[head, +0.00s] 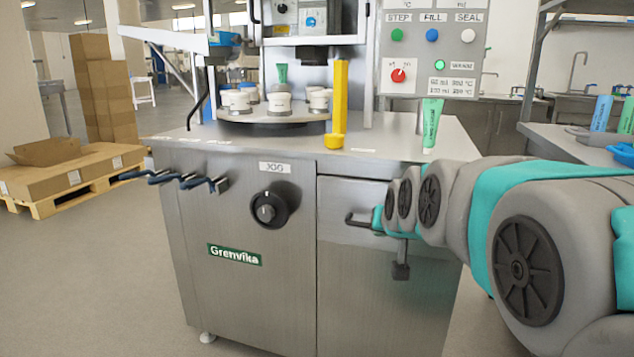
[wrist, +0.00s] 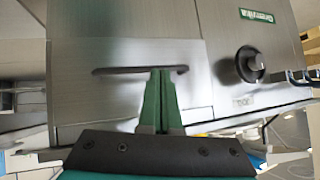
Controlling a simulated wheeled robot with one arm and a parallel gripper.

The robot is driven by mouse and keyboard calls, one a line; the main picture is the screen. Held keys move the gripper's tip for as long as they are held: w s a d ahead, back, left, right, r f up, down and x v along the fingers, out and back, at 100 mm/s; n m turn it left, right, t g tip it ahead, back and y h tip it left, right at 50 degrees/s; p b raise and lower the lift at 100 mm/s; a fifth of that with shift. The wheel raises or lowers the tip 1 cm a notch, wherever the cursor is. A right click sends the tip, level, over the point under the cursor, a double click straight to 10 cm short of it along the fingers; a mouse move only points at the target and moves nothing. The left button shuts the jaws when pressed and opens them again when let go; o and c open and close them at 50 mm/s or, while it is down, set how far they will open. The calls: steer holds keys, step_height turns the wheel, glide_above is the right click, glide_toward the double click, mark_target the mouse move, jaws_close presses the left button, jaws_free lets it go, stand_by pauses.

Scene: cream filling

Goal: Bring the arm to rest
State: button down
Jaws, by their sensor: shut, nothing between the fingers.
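My gripper (wrist: 160,100) shows in the wrist view with its two green fingers together and nothing between them. The fingertips overlap the dark bar handle (wrist: 110,71) on the machine's steel front; I cannot tell whether they touch it. In the head view my grey and teal arm reaches in from the right, low in front of the cabinet, and its end is beside the handle (head: 357,222). The fingers are hidden there.
The Grenvika filling machine's worktop (head: 390,150) carries a rotary table (head: 262,128), a yellow post (head: 340,95) and a green-white tube (head: 432,124).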

steer(key=s+f+g, duration=0.4)
steer(key=s+f, duration=0.1)
steer(key=s, duration=0.8)
steer(key=s+d+f+n+g+p, duration=0.1)
steer(key=s+f+g, duration=0.3)
steer(key=s, duration=0.9)
steer(key=s+d+f+n+g+p, duration=0.1)
steer(key=s+f+g, duration=0.3)
steer(key=s, duration=0.9)
step_height(320, 180, down, 4)
steer(key=shift+r+h, duration=0.25)
steer(key=shift+h, duration=0.05)
steer(key=shift+w, duration=0.1)
